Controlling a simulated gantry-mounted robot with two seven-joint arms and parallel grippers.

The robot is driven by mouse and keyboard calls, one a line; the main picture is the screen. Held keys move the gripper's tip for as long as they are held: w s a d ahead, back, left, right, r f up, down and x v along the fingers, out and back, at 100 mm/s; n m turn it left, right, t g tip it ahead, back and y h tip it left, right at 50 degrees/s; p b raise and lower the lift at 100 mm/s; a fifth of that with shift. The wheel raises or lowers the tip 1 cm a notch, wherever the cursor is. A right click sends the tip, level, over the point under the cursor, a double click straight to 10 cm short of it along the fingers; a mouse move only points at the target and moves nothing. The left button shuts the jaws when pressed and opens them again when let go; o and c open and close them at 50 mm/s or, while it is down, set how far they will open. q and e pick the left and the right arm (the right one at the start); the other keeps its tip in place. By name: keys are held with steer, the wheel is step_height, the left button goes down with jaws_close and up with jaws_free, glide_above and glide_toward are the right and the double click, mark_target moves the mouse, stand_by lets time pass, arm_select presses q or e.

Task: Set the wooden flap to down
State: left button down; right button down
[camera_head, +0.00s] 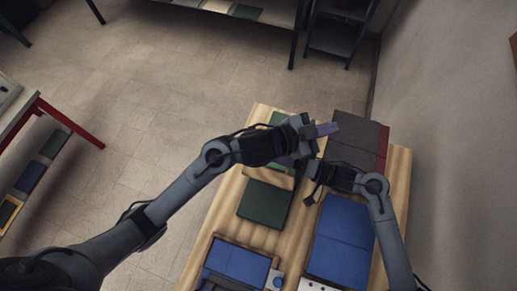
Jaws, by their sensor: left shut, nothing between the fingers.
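A pale wooden strip (266,178) shows on the table between two dark green panels; it may be the wooden flap, but my arms partly cover it and I cannot tell its position. My right gripper (286,161) points left, just below the left one in the picture and close to the strip. Its fingers are mostly hidden, and I cannot tell whether it touches anything.
The wooden table (226,218) holds a green panel (264,204), a blue cover (341,240), a dark grey cover (353,141) with a red edge, and a wood-framed blue box (238,259) in front. A wall stands at right. Open floor (150,90) lies left.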

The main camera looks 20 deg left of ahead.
steer(key=shift+d+f, duration=0.1)
steer(key=shift+f, duration=0.25)
arm_select(q)
steer(key=s+d+f+m+g+h, duration=0.1)
steer(key=s+d+m+g, duration=0.4)
steer(key=d+m+g, duration=0.45)
steer(key=w+a+r+n+g+y, duration=0.1)
steer(key=w+a+n+g+y, duration=0.2)
steer(key=a, duration=1.1)
steer(key=w+a+r+n+g+y, duration=0.1)
steer(key=a+g+y, duration=0.3)
steer(key=a, duration=0.9)
steer(key=shift+t+y, duration=0.4)
steer(key=shift+t, duration=0.05)
steer(key=x, duration=0.3)
steer(key=s+x, duration=0.1)
steer(key=x, duration=0.3)
steer(key=s+a+x, duration=0.1)
steer(key=x, duration=0.2)
steer(key=shift+s+d, duration=0.1)
steer(key=shift+d, duration=0.05)
steer(key=shift+s+f, duration=0.15)
steer(key=shift+s, duration=0.45)
steer(key=shift+s, duration=0.1)
